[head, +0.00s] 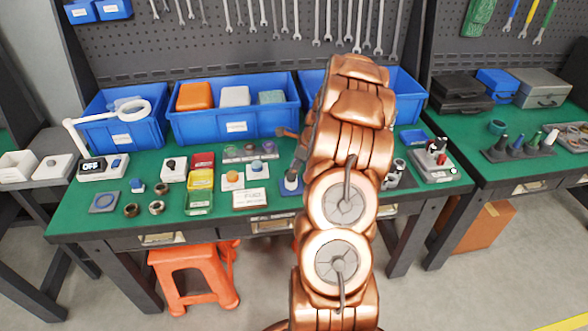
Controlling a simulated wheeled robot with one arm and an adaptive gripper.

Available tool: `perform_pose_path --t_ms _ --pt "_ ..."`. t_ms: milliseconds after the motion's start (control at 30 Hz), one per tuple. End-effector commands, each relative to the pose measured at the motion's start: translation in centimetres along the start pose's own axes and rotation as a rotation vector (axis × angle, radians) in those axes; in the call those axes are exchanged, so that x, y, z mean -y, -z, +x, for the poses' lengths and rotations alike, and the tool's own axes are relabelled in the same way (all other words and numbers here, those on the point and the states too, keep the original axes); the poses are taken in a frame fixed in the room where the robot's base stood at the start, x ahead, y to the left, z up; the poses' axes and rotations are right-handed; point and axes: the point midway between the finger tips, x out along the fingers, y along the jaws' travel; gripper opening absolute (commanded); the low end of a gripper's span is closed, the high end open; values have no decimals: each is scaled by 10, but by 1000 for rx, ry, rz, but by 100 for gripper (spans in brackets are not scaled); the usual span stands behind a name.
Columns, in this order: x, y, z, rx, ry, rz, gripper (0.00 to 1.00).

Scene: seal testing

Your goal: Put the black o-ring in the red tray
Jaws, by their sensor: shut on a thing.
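The red tray (203,160) lies on the green bench top, left of the middle, behind a yellow tray (200,180) and a green tray (198,202). My copper-coloured arm rises through the right middle of the picture and covers that part of the bench. My gripper is hidden behind the arm, so its fingers and anything in them cannot be seen. I cannot make out the black o-ring. Small coloured round pieces sit on a rack (246,151) right of the red tray, too small to tell apart.
Blue bins (236,122) line the back of the bench. A ring lamp (128,111), a switch box (92,170) and metal rings (156,208) are at left. An orange stool (190,258) stands below. Free green surface lies around the small items.

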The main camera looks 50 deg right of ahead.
Motion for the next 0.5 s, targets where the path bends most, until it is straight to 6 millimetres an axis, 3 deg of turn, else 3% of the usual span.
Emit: perform_pose_path --t_ms 500 --pt "0 -6 -14 0 0 0 8"
